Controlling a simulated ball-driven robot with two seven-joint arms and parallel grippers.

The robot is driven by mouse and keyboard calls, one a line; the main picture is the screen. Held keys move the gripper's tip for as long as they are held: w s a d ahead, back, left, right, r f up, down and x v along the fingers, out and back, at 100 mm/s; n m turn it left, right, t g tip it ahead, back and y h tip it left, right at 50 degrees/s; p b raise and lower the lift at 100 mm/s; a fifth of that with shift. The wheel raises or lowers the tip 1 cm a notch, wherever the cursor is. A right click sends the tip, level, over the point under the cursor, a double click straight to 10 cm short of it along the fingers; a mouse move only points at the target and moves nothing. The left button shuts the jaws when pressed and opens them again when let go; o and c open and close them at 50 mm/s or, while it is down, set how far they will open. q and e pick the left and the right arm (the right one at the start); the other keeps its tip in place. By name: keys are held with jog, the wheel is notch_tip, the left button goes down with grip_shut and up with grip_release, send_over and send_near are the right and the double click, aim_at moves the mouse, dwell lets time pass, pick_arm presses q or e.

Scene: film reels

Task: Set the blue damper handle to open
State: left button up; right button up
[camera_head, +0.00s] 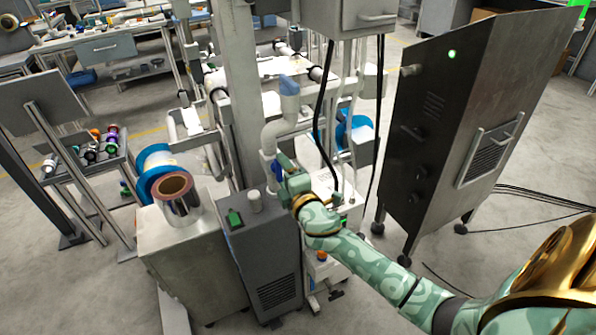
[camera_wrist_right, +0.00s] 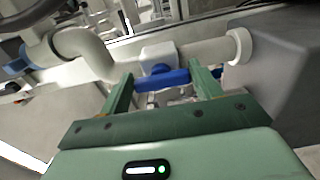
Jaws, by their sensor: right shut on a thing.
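The blue damper handle (camera_wrist_right: 165,79) sits on a pale grey pipe valve (camera_wrist_right: 158,56) and runs crosswise between the two fingers in the right wrist view. My right gripper (camera_wrist_right: 163,84) is shut on the handle, one green finger at each end. In the head view the handle (camera_head: 277,171) shows as a small blue patch beside the vertical pipe, partly hidden by my right gripper (camera_head: 281,172). The handle's exact setting cannot be told. My left gripper is not in view.
The pale pipe (camera_head: 272,135) bends up to a blue collar (camera_head: 289,86). A dark grey unit (camera_head: 262,255) stands below the gripper, beside a cabinet (camera_head: 188,245) bearing a foil roll (camera_head: 180,207). Black cables hang close behind. A tall dark cabinet (camera_head: 440,140) stands right.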

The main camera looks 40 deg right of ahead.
jog(key=o, duration=1)
jog(key=shift+a+r, duration=0.25)
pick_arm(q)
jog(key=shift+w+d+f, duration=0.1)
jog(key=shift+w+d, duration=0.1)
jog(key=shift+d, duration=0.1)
pick_arm(e)
jog(key=shift+f, duration=0.1)
pick_arm(q)
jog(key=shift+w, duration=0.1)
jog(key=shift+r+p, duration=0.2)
jog(key=shift+p, duration=0.1)
pick_arm(e)
jog(key=v, duration=1.6)
jog(key=shift+s, duration=0.35)
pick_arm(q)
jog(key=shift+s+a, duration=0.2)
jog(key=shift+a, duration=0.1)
